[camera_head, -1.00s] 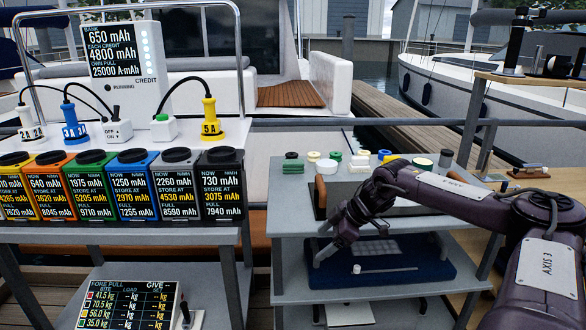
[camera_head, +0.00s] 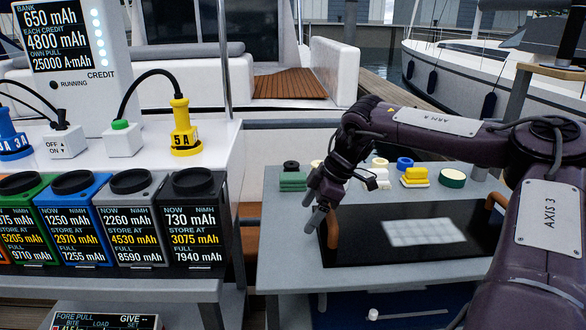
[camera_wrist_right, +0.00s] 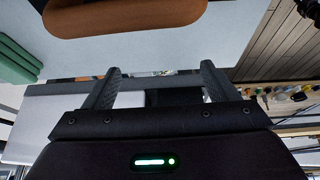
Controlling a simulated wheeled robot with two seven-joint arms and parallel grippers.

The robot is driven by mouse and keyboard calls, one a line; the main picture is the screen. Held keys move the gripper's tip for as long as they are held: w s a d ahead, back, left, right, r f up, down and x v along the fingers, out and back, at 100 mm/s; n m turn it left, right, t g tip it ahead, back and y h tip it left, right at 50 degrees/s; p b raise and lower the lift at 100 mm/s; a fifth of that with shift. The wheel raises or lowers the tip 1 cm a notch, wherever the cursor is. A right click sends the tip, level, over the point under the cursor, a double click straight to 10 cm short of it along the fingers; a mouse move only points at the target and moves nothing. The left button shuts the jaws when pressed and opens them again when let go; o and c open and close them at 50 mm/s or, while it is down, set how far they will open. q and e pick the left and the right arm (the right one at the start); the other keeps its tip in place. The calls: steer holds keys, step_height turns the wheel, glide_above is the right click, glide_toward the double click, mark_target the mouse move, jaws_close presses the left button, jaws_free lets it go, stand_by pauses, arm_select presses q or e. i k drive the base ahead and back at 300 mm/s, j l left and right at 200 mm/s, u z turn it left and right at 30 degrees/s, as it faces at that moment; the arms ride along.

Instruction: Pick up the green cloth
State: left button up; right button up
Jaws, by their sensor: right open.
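The green cloth (camera_head: 292,182) lies folded in a stack at the back left of the grey tabletop. Its folded layers also show at the left edge of the right wrist view (camera_wrist_right: 16,62). My right gripper (camera_head: 314,209) is open and empty, pointing down in front of and slightly right of the cloth, apart from it. It is near the left brown handle of the black tray. In the right wrist view its two fingers (camera_wrist_right: 158,88) stand apart with nothing between them. My left gripper is not in view.
A black tray (camera_head: 360,255) with brown handles (camera_head: 333,229) covers much of the tabletop (camera_head: 285,245). Yellow-and-white (camera_head: 415,176) and dark green (camera_head: 452,178) items stand along the back. A battery bench (camera_head: 215,150) stands left. The tabletop's front left is clear.

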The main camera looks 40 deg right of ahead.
mark_target(293, 181)
steer(key=i+l, duration=0.35)
steer(key=l, duration=0.15)
steer(key=i+l, duration=0.35)
steer(key=l, duration=0.15)
